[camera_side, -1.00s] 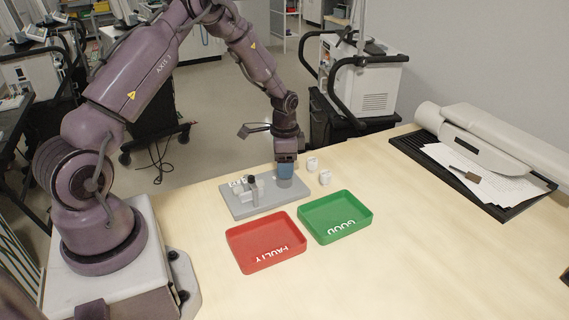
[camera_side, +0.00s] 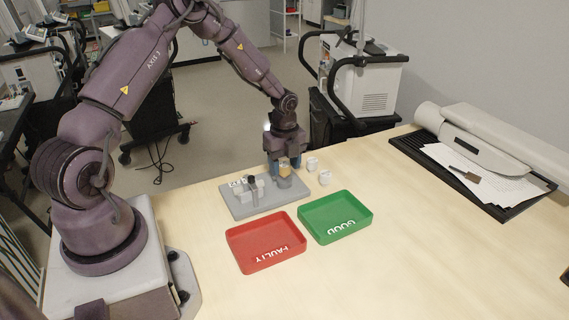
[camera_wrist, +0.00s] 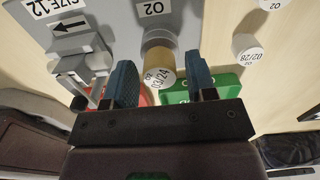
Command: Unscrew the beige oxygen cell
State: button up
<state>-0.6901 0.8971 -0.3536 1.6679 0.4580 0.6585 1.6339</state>
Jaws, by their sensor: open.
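The beige oxygen cell (camera_wrist: 160,68), marked O2 and 03/24, sits in a round grey socket (camera_wrist: 159,38) on the grey fixture plate (camera_side: 240,211). In the side view the cell (camera_side: 285,170) shows at the plate's right end. My gripper (camera_side: 285,165) points down over it with its two blue fingers apart. In the wrist view the fingers of my gripper (camera_wrist: 162,80) stand open on either side of the cell, with gaps visible on both sides.
Two white cells (camera_side: 312,164) (camera_side: 325,178) stand on the table right of the plate. A red FAULTY tray (camera_side: 240,262) and a green GOOD tray (camera_side: 362,226) lie in front, both empty. Small grey blocks and a dark-topped post (camera_side: 252,186) rise from the plate's left part.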

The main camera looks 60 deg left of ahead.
jog(key=m, duration=0.3)
dwell(0.4)
jog(key=c, duration=0.8)
jog(key=shift+o, duration=0.2)
jog(key=shift+n, duration=1)
jog(key=shift+r, duration=0.4)
